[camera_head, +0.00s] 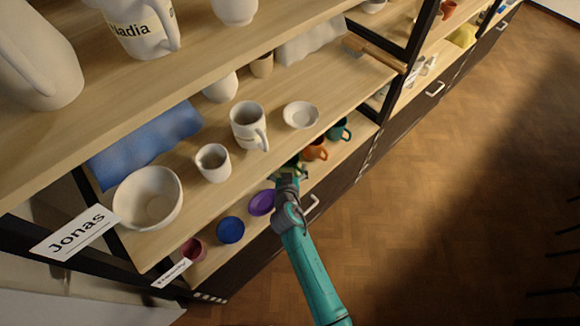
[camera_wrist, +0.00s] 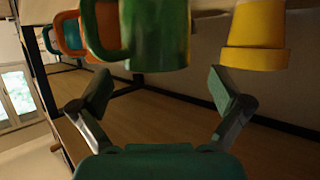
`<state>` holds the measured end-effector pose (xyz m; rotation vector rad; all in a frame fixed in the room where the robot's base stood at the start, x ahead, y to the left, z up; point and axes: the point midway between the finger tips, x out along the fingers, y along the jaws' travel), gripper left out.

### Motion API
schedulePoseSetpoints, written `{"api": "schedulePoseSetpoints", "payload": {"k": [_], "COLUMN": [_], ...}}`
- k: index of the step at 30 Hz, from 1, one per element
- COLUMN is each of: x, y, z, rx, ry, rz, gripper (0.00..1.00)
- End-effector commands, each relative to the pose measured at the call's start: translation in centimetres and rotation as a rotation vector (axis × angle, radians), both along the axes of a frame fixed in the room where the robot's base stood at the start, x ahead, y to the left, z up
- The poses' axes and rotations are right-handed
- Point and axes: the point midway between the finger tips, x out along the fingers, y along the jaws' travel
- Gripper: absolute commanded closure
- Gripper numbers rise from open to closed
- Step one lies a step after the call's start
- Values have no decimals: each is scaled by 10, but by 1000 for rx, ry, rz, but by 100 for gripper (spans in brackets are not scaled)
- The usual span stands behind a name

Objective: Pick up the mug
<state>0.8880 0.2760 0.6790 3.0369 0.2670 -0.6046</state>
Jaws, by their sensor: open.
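A green mug (camera_wrist: 158,35) fills the upper middle of the wrist view, its handle to the left and its top part cut off by the picture edge. My gripper (camera_wrist: 161,88) is open and empty, its two fingers apart, with the mug ahead of the gap between them. In the head view my gripper (camera_head: 288,170) is at the lower shelf's front edge and hides most of the green mug. An orange mug (camera_head: 315,151) and a teal mug (camera_head: 340,132) stand farther along that shelf.
A yellow cup (camera_wrist: 257,35) is right of the green mug in the wrist view. A purple dish (camera_head: 261,203) and a blue dish (camera_head: 230,230) are on the lower shelf. The shelf above holds a white mug (camera_head: 247,122) and a bowl (camera_head: 148,198). The wooden floor (camera_head: 440,210) is clear.

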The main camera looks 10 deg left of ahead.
Motion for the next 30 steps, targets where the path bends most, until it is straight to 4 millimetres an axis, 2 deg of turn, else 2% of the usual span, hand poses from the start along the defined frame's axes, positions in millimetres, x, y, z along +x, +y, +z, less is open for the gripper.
{"api": "schedulePoseSetpoints", "payload": {"k": [9,19,20,27,28,30], "x": [35,40,40,40,40,40], "y": [2,3,3,3,3,3], "z": [-18,-21,-21,-21,-21,-21], "rx": [0,-1,-1,-1,-1,0], "ry": [0,0,0,0,0,-1], "rz": [-1,0,0,0,0,0], "gripper": [0,0,3,62,67,67]}}
